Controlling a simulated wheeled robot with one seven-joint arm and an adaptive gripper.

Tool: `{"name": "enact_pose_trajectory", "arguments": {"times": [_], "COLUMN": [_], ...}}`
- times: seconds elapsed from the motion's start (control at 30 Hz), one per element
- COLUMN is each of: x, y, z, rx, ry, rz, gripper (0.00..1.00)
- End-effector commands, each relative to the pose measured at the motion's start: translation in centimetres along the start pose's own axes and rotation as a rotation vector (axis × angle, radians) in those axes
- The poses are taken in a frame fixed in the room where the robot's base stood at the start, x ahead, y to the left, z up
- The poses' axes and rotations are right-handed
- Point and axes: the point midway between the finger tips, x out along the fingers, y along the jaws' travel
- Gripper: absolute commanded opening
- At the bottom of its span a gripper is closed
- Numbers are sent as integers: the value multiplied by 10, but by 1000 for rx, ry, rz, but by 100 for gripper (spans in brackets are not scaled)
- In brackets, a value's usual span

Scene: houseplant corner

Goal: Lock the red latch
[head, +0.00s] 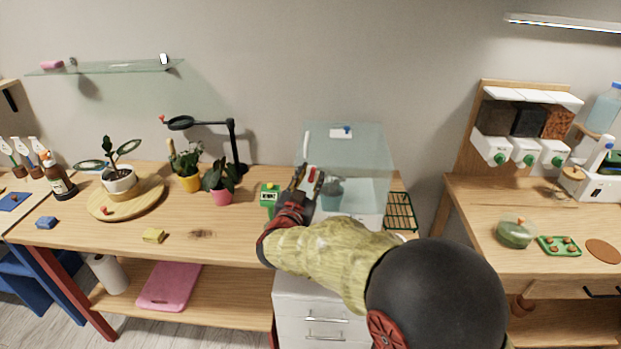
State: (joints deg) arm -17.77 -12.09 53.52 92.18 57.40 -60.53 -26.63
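A clear glass case (352,155) stands on the middle workbench, with a white tag and a blue piece (346,130) on it. My gripper (309,176) is at the left front of this case, reaching up from my arm. A small red and white part shows at its tip, but I cannot tell whether it is the red latch or part of my gripper. I cannot make out the latch for certain; my gripper and arm cover the case's lower left front. The fingers are too small and overlapped to show whether they are open or shut.
A green device (269,195) stands just left of my gripper. Potted plants (221,190), a magnifier lamp (233,145) and a round wooden board (104,210) are farther left. A green wire rack (400,212) lies right of the case. A dispenser stand (478,110) is on the right bench.

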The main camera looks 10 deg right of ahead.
Motion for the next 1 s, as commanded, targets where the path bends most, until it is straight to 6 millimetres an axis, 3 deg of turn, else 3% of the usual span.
{"name": "enact_pose_trajectory", "arguments": {"times": [0.57,1.0], "x": [0,-1], "y": [0,-2], "z": [0,0], "rx": [-1,-45], "ry": [0,6], "rz": [0,0], "gripper": [0,0]}}
